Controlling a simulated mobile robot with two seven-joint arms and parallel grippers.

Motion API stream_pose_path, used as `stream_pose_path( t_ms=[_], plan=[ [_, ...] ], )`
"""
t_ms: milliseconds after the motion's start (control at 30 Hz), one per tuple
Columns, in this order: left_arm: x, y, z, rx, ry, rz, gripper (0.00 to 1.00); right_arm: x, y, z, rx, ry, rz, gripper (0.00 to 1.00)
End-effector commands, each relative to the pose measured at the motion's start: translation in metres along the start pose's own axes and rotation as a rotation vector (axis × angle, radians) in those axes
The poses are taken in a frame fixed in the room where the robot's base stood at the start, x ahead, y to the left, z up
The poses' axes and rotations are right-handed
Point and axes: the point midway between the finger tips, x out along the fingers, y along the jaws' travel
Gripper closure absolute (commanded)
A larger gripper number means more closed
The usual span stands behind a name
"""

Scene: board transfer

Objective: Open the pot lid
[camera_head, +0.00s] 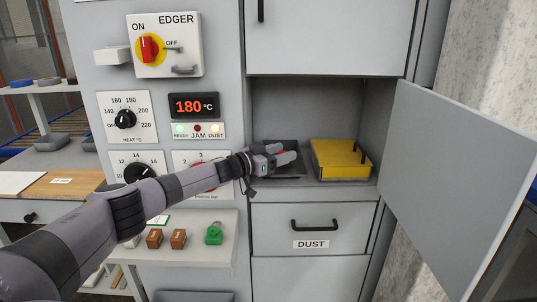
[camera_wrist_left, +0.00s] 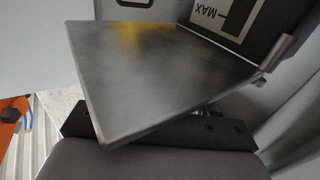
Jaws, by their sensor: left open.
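The dark pot (camera_head: 290,174) sits in the left part of the open compartment, partly hidden by my left gripper. My left gripper (camera_head: 284,155) reaches in from the left and is open, its fingertips in front of or over the pot. In the left wrist view a flat grey metal plate (camera_wrist_left: 165,75), which looks like the pot lid, fills the middle, close to the camera and tilted in the picture. It hides the fingertips. I cannot tell whether they touch it. My right gripper is not in view.
A yellow box (camera_head: 341,160) stands right of the pot. The cabinet door (camera_head: 455,180) hangs open at the right. The DUST drawer (camera_head: 312,228) is shut below. Dials and a green padlock (camera_head: 213,234) are on the left. A MAX label (camera_wrist_left: 222,16) shows behind the plate.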

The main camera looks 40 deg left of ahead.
Motion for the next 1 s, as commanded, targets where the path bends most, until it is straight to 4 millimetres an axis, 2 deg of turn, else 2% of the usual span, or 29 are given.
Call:
stream_pose_path(
  t_ms=[400,867,933,1000],
  plan=[
    [-0.042,-0.001,-0.001,-0.001,0.003,-0.002,0.44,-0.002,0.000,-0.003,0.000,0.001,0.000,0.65],
    [-0.050,-0.001,-0.003,-0.001,0.004,-0.002,0.44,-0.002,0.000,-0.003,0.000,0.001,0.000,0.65],
    [-0.050,-0.001,-0.003,0.000,0.005,-0.001,0.60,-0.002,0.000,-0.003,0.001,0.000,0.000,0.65],
    [-0.050,0.000,-0.006,0.005,0.013,0.004,0.83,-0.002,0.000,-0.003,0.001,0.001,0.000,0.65]
  ],
)
